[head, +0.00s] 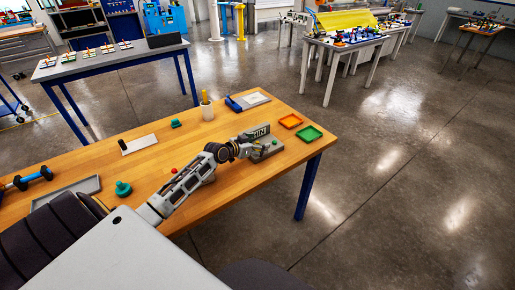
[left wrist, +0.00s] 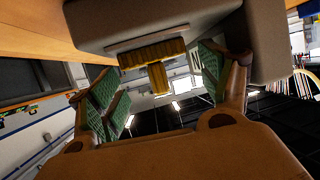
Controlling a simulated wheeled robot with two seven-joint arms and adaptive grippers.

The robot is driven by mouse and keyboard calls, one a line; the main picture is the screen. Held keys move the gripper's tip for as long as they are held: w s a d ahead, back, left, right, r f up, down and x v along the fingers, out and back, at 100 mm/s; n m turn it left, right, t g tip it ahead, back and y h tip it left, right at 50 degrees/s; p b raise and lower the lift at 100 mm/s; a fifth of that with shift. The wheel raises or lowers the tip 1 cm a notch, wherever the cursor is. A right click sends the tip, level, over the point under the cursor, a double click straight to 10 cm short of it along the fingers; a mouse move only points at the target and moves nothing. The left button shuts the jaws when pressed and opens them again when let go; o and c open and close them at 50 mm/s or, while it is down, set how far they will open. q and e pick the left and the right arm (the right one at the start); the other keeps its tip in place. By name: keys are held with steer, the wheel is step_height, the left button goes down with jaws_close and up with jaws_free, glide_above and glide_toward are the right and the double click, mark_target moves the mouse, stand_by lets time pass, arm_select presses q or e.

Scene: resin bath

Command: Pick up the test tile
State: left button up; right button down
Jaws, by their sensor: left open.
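My left gripper (head: 248,150) reaches over the wooden table to a grey fixture (head: 266,153) near its right end. In the left wrist view my left gripper (left wrist: 163,86) is open, its green-padded fingers spread apart. A yellow T-shaped piece (left wrist: 152,55) shows between and beyond the fingers, against a grey body, with visible space on both sides. I cannot tell for sure whether this yellow piece is the test tile. In the head view the gripper and arm partly hide the fixture. My right gripper is not in view.
An orange tray (head: 291,121) and a green tray (head: 310,134) lie right of the fixture. The front right tabletop is clear.

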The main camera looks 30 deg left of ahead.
mark_target(257, 142)
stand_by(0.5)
arm_select(q)
steer(key=c, duration=1.2)
steer(key=shift+o, duration=0.2)
steer(key=shift+r, duration=5)
